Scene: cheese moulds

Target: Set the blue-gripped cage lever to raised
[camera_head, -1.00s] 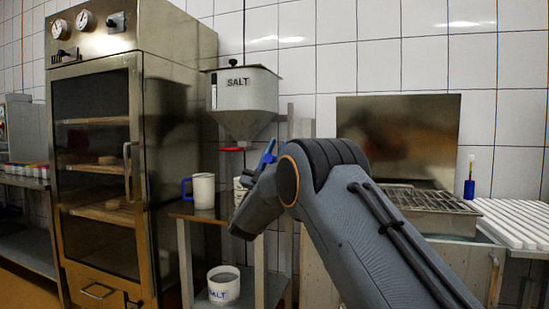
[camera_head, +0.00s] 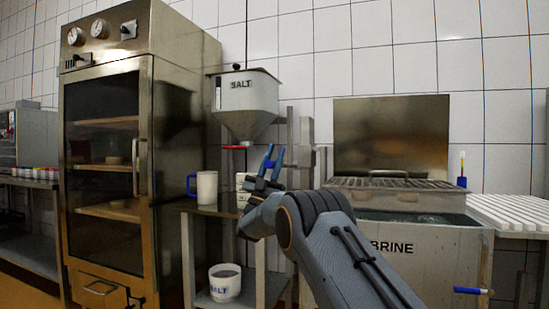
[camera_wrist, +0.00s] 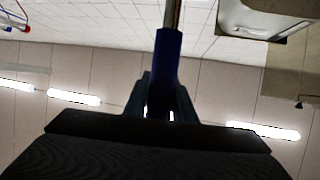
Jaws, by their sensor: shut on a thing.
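My gripper (camera_head: 272,158) is up beside the salt hopper, left of the brine tank, in the head view. In the wrist view my gripper (camera_wrist: 160,95) is shut on a dark blue grip (camera_wrist: 168,58). A metal rod (camera_wrist: 173,14) runs from this grip out of the top of the picture. In the head view the held grip cannot be told apart from the bluish fingers. The slatted cage (camera_head: 395,185) sits level over the brine tank (camera_head: 440,245), with water showing just below it.
The salt hopper (camera_head: 248,98) hangs close behind my gripper. A white mug with a blue handle (camera_head: 206,187) stands on the steel stand left of it. A blue-gripped handle (camera_head: 468,291) sticks out low at the tank's front. A steel cabinet (camera_head: 110,160) stands at left.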

